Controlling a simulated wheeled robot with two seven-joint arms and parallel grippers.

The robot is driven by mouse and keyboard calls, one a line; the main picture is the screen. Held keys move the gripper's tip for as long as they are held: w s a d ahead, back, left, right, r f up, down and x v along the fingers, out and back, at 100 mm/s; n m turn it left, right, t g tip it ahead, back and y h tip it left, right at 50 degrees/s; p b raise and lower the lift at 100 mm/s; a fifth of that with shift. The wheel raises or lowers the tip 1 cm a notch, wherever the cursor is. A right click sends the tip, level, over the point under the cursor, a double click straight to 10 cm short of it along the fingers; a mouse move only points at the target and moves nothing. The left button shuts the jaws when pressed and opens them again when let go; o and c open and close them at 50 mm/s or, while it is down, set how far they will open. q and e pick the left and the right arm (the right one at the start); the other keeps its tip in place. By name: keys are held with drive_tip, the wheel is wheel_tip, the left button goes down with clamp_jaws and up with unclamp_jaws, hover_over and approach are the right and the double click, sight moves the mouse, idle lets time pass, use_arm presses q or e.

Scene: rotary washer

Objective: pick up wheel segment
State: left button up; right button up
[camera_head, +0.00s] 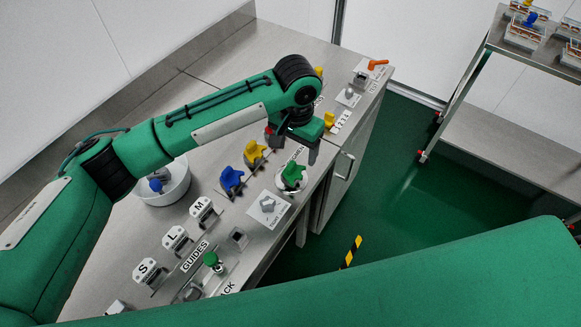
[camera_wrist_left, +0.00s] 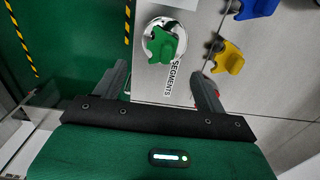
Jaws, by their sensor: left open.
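A green wheel segment (camera_head: 293,174) sits on a round, shiny base on the metal counter; it also shows in the left wrist view (camera_wrist_left: 163,46). A yellow segment (camera_head: 254,153) and a blue segment (camera_head: 231,181) stand beside it, and both are partly in the left wrist view, yellow (camera_wrist_left: 230,60) and blue (camera_wrist_left: 255,8). My left gripper (camera_head: 293,150) is open and empty above the counter, just behind the green segment in the head view. In the left wrist view its fingers (camera_wrist_left: 162,86) are spread, with the green segment ahead of them and apart. My right gripper is not in view.
Guide blocks (camera_head: 203,211) marked S, L and M stand nearer on the counter. A white bowl (camera_head: 175,188) holding a blue part is partly behind my left arm. An orange-handled part (camera_head: 375,65) is at the counter's far end. A shelf cart (camera_head: 490,95) stands at the right.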

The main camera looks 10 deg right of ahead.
sight(294, 166)
use_arm(q)
wheel_tip(294, 166, down, 7)
drive_tip(key=shift+a+p, duration=0.15)
drive_tip(key=shift+p, duration=0.9)
drive_tip(key=shift+f, duration=0.55)
drive_tip(key=c, duration=1.3)
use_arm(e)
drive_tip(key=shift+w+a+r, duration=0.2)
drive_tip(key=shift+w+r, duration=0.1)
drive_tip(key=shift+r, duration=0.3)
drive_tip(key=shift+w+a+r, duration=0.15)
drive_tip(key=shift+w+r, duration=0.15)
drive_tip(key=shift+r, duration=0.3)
